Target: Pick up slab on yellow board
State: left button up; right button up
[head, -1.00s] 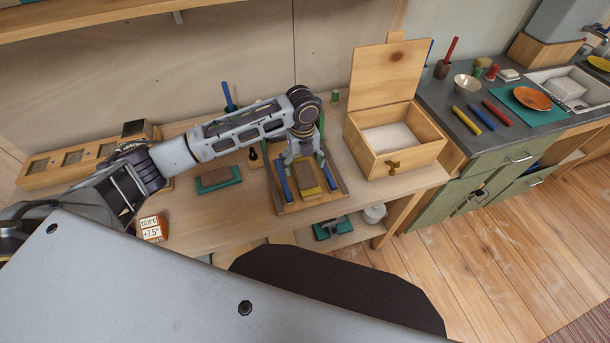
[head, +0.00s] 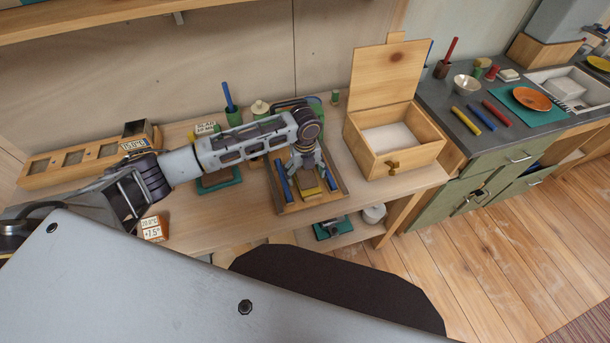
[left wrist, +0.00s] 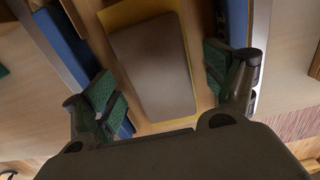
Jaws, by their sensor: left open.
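The brown slab (left wrist: 152,65) lies on the yellow board (left wrist: 118,14), which shows as a yellow edge around it in the left wrist view. In the head view the yellow board (head: 311,193) sits in a wooden tray between two blue bars, and the slab is mostly hidden by my gripper. My left gripper (head: 307,180) is right above the slab. In the left wrist view its green-padded fingers (left wrist: 160,90) are open, one on either side of the slab, with gaps to it. My right gripper is not in view.
Blue bars (head: 283,183) line the wooden tray (head: 292,207). An open wooden box (head: 420,158) with a raised lid stands to the right. A teal tray (head: 219,185) lies to the left, partly behind my arm.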

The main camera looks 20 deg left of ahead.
aim_at(305, 173)
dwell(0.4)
pick_arm(q)
jog(key=c, duration=1.4)
jog(key=shift+r, duration=0.1)
jog(key=shift+r, duration=4.95)
